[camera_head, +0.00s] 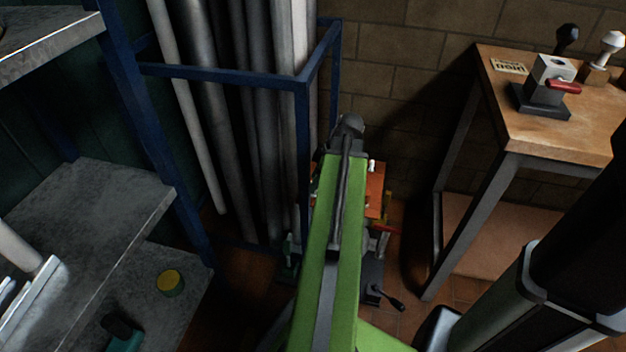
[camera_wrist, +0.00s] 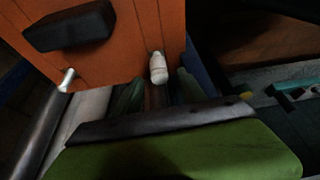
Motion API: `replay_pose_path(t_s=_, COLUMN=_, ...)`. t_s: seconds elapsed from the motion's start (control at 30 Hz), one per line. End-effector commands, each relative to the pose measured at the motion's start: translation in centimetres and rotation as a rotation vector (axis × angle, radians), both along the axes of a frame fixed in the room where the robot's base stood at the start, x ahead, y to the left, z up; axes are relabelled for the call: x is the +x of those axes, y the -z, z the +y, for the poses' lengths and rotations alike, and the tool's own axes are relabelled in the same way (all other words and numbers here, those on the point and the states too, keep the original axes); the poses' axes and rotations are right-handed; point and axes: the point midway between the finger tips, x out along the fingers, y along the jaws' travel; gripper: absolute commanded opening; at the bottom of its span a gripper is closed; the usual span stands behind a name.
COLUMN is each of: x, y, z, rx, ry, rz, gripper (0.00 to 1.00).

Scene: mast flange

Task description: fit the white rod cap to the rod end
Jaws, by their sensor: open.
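A small white rounded cap-like piece (camera_wrist: 158,68) shows at the lower edge of an orange panel (camera_wrist: 110,50) in the wrist view. A small white piece (camera_head: 371,165) also shows on the orange panel (camera_head: 376,185) in the head view, just right of my green arm. A short bright metal end (camera_wrist: 67,80) shows at the panel's left side in the wrist view. I cannot tell which part is the rod end. My arm hides part of the panel in the head view.
A black block (camera_wrist: 70,27) sits on the panel. A blue rack (camera_head: 230,76) of upright pipes stands left of my arm. A red-handled clamp (camera_head: 545,85) stands on the wooden bench (camera_head: 560,140) at right. Grey shelves (camera_head: 85,215) are at left. Floor room is narrow.

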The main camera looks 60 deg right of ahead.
Motion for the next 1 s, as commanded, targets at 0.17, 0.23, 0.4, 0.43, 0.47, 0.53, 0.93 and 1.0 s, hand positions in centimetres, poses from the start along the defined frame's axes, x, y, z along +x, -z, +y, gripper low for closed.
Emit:
replay_pose_path(t_s=0.17, x=-1.6, y=-5.4, z=-0.6, rx=0.0, ry=0.002, rz=0.0, gripper=0.48)
replay_pose_path(t_s=0.23, x=-2.2, y=-7.0, z=-0.8, rx=0.0, ry=0.001, rz=0.0, gripper=0.48)
replay_pose_path(t_s=0.4, x=-3.7, y=-10.8, z=-1.3, rx=0.0, ry=0.001, rz=0.0, gripper=0.48)
replay_pose_path(t_s=0.43, x=-3.9, y=-11.3, z=-1.4, rx=0.0, ry=0.001, rz=0.0, gripper=0.48)
replay_pose_path(t_s=0.47, x=-4.2, y=-11.9, z=-1.5, rx=0.0, ry=0.001, rz=0.0, gripper=0.48)
replay_pose_path(t_s=0.53, x=-4.7, y=-12.9, z=-1.7, rx=0.0, ry=0.001, rz=0.0, gripper=0.48)
replay_pose_path(t_s=0.93, x=-5.6, y=-14.3, z=-2.0, rx=0.0, ry=-0.001, rz=0.0, gripper=0.48)
replay_pose_path(t_s=1.0, x=-5.6, y=-14.3, z=-2.0, rx=0.0, ry=-0.001, rz=0.0, gripper=0.48)
